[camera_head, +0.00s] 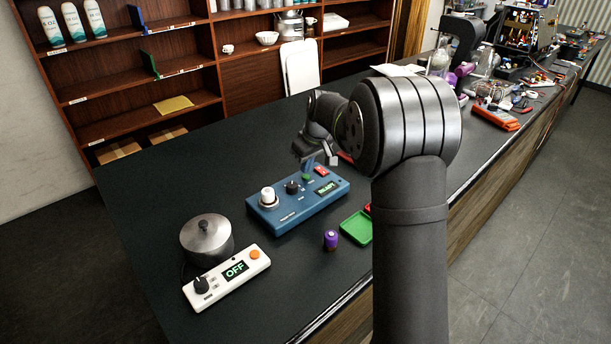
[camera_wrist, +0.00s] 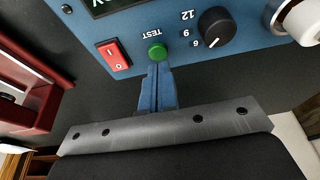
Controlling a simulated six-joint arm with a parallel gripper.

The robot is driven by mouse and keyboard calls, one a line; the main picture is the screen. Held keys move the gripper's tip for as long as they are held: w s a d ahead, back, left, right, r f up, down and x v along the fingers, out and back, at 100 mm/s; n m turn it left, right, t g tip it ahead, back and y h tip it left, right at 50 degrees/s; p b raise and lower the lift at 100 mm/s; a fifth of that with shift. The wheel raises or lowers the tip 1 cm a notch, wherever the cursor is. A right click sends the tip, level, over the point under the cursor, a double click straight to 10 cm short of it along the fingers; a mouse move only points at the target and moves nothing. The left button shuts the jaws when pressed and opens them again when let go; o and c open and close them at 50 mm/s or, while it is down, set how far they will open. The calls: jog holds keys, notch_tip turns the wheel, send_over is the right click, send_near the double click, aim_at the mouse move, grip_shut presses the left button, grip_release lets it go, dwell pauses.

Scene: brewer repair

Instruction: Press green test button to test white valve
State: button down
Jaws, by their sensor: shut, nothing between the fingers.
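The blue tester box (camera_head: 297,205) lies on the black bench, with a lit display (camera_head: 328,188) reading READY. The green test button (camera_wrist: 157,52) is on its panel, beside the word TEST, between a red switch (camera_wrist: 114,54) and a black knob (camera_wrist: 215,27). The white valve (camera_head: 268,195) sits upright in a socket at the box's left end; its edge shows in the wrist view (camera_wrist: 303,20). My gripper (camera_wrist: 156,70) is shut and empty. Its blue fingertips are right at the green button; I cannot tell whether they touch it.
A white controller (camera_head: 227,277) reading OFF and a lidded metal pot (camera_head: 206,238) stand to the left of the box. A purple-capped part (camera_head: 331,239) and a green tray (camera_head: 356,228) are in front. Shelves (camera_head: 180,75) stand behind the bench.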

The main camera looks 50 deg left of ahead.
aim_at(307, 176)
jog(key=shift+f, duration=0.35)
dwell(0.3)
jog(key=shift+f, duration=0.5)
dwell(0.4)
jog(key=shift+r, duration=2.25)
jog(key=shift+r, duration=3)
